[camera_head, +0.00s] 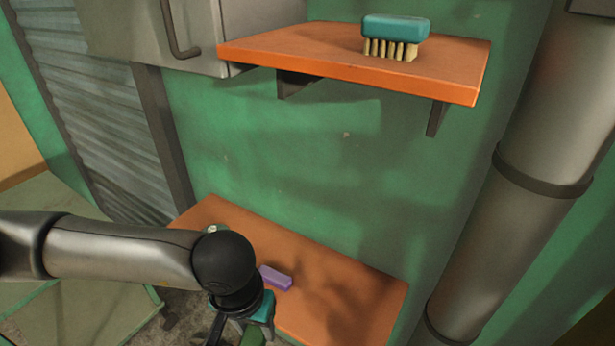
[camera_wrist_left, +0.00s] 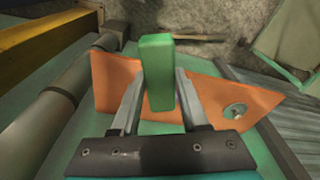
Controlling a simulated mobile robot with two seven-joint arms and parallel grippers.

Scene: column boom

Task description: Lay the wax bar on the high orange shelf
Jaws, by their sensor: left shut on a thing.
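A green bar (camera_wrist_left: 157,75), which looks like a wax bar, is held between the two fingers of my left gripper (camera_wrist_left: 157,92). In the head view, my left gripper (camera_head: 250,330) is low, in front of the lower orange shelf, and mostly hidden by my wrist. Only a bit of the green bar (camera_head: 253,338) shows there. The high orange shelf (camera_head: 330,55) is on the green wall, well above the gripper. A teal brush (camera_head: 396,30) stands bristles down on its right part. My right gripper is not in view.
A purple block (camera_head: 276,278) and a small round metal thing (camera_head: 215,229) lie on the lower orange shelf (camera_head: 345,300). A thick grey pipe (camera_head: 520,150) runs down the right. The high shelf's left and middle are clear. Brackets (camera_head: 436,117) hang beneath it.

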